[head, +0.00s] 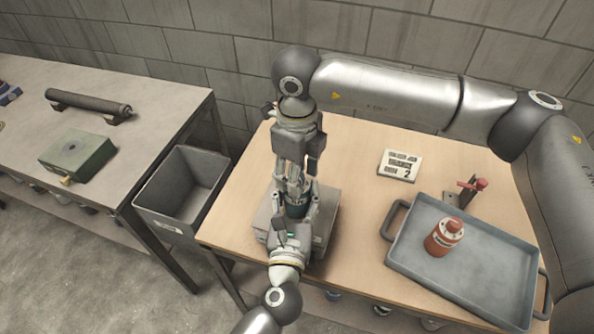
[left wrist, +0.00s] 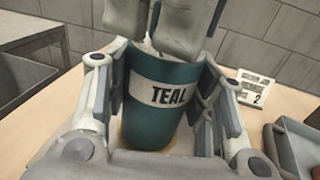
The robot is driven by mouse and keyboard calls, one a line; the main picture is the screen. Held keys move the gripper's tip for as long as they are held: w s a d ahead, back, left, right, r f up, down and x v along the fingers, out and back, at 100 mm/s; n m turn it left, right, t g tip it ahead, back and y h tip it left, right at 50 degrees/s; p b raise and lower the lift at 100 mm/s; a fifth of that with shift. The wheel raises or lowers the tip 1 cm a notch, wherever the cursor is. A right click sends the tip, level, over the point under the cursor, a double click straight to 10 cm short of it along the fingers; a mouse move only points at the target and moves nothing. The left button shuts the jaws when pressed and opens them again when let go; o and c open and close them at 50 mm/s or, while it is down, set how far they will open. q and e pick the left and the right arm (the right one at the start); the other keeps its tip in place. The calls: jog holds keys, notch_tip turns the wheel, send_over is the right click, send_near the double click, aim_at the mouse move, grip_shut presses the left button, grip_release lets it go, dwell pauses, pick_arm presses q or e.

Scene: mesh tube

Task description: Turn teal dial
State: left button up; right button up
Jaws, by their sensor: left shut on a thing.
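The teal dial (left wrist: 162,105) is an upright teal cylinder with a white band reading "TEAL". In the head view the dial (head: 295,211) sits on a grey base box (head: 326,212) on the wooden table, mostly hidden by grippers. My left gripper (head: 296,217) comes from the front and is shut on the dial, with a finger on each side of it in the left wrist view. My right gripper (head: 294,182) points down just above the dial. Its fingers show at the dial's top rim in the left wrist view; I cannot tell whether they touch it.
A white card (head: 400,165) marked 2 lies right of the dial. A blue-grey tray (head: 490,270) holds a red bottle (head: 444,237); a red-handled stand (head: 470,190) is behind. A grey bin (head: 180,215) stands left, beside another table (head: 150,105). My right arm spans the back.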

notch_tip(320, 180, up, 12)
dwell(0.7)
pick_arm(q)
jog(key=o, duration=1.2)
jog(key=shift+s, duration=0.1)
